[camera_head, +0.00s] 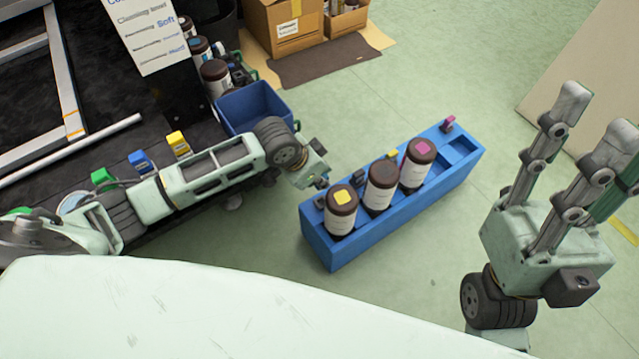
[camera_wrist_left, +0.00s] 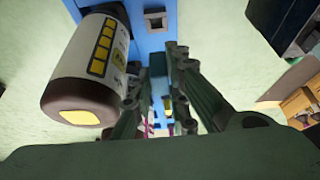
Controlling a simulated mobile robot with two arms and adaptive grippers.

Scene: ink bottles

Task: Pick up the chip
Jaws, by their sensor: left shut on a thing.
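My left gripper (camera_head: 320,181) is low over the left end of a blue rack (camera_head: 345,252), beside the nearest brown bottle (camera_head: 341,212) with the yellow cap mark. Its fingers, seen in the left wrist view (camera_wrist_left: 160,105), are close together on a small thing that they mostly hide; I take it for a chip, its colour unclear. A yellow chip (camera_head: 392,154) and a magenta chip (camera_head: 448,124) stand along the rack's back edge. The yellow-marked bottle also shows in the left wrist view (camera_wrist_left: 88,75). My right gripper (camera_head: 604,112) is raised at the right, fingers spread and empty.
Two more brown bottles, a middle one (camera_head: 381,187) and a magenta-marked one (camera_head: 416,165), stand in the rack, with an empty slot at its right end. A blue bin (camera_head: 254,108) is behind my left arm. Cardboard boxes (camera_head: 285,30) stand farther back. Green floor is clear right of the rack.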

